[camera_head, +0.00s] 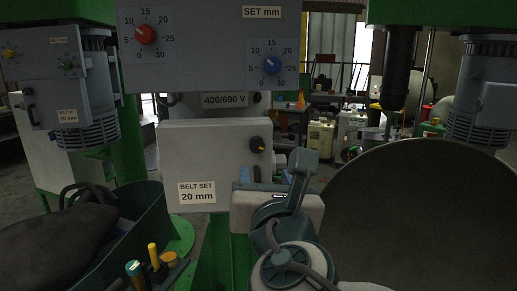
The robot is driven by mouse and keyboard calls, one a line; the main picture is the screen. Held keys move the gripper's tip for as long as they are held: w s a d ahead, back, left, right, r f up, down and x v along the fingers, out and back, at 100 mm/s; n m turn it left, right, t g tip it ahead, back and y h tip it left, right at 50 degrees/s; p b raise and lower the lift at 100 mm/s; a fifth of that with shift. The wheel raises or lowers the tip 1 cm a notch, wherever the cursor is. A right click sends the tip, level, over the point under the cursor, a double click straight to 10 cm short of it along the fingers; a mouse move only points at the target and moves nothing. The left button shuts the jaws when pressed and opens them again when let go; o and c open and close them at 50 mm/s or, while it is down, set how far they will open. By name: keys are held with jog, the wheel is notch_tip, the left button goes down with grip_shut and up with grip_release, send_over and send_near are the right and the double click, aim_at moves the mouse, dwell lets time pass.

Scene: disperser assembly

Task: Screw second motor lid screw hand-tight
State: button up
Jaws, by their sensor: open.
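A grey cover box (192,155) labelled "BELT SET 20 mm" is mounted on the green column in the middle of the view. A black screw knob (257,144) with a small light mark sits near its upper right corner. My gripper (262,174), with a wide white hand and bluish fingers, is in front of the box's lower right part. The fingers are open and sit just below the knob, apart from it in the picture. My wrist and forearm hide the box's lower right corner and whatever is behind it. I cannot tell the depth gap between fingers and knob.
A control panel (210,50) with red and blue dials hangs above the box. A large round grey vessel (440,215) fills the right. A dark green tub (125,235) and coloured-handled tools (154,257) are at lower left. A similar machine (50,90) stands far left.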

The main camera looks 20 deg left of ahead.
aim_at(257, 146)
jog(key=p+x, duration=0.1)
jog(key=x, duration=1.2)
jog(key=shift+w+a, duration=0.15)
jog(key=shift+w, duration=0.2)
jog(key=shift+c, duration=0.3)
jog(key=c, duration=0.9)
